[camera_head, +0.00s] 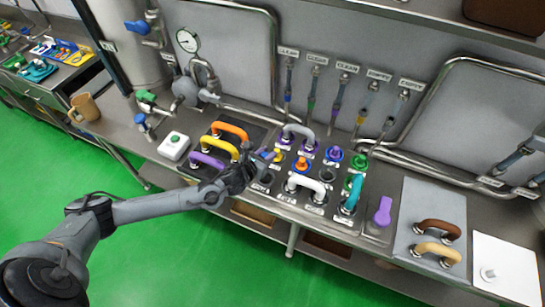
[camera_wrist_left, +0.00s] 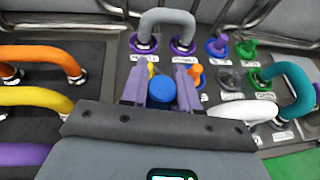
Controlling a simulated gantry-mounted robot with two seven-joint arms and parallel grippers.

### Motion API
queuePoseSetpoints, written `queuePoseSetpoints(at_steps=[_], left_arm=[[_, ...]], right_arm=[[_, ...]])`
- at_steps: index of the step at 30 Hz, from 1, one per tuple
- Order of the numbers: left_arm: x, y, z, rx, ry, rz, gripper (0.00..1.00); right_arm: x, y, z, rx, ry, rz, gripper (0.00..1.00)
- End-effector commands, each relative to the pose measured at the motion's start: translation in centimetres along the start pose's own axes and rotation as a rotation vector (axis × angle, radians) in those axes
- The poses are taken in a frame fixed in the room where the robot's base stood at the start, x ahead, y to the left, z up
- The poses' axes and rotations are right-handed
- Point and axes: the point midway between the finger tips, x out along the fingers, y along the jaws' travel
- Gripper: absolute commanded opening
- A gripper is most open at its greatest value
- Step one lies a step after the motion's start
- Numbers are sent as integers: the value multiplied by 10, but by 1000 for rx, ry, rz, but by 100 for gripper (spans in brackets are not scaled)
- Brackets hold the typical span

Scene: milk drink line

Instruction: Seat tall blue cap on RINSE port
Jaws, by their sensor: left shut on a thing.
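My left gripper (camera_head: 262,160) reaches in from the left over the port panel and is shut on the blue cap (camera_wrist_left: 161,90). The cap sits between the purple-grey fingers (camera_wrist_left: 161,88) in the wrist view, its round top facing the camera; its lower part is hidden. In the head view a bit of blue (camera_head: 268,154) shows at the fingertips. The labelled ports lie just right of and below the gripper. I cannot read which label is RINSE, nor tell whether the cap touches a port. My right gripper is not in view.
A grey U-pipe (camera_head: 299,130) stands behind the gripper, a white one (camera_head: 306,183) to its right and a teal one (camera_head: 354,194) farther right. Orange (camera_head: 229,129), yellow (camera_head: 220,145) and purple (camera_head: 207,160) pipes stand left.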

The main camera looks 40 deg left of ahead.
Motion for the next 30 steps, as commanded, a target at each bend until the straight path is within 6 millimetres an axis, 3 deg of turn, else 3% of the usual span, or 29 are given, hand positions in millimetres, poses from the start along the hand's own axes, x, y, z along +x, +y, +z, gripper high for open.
queuePoseSetpoints(at_steps=[3,11,30], left_arm=[[-5,4,12,0,0,1,0],[-3,4,7,0,0,1,0],[18,4,-43,-1,0,2,0]], right_arm=[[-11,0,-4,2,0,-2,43],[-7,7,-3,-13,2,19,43],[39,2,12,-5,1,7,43]])
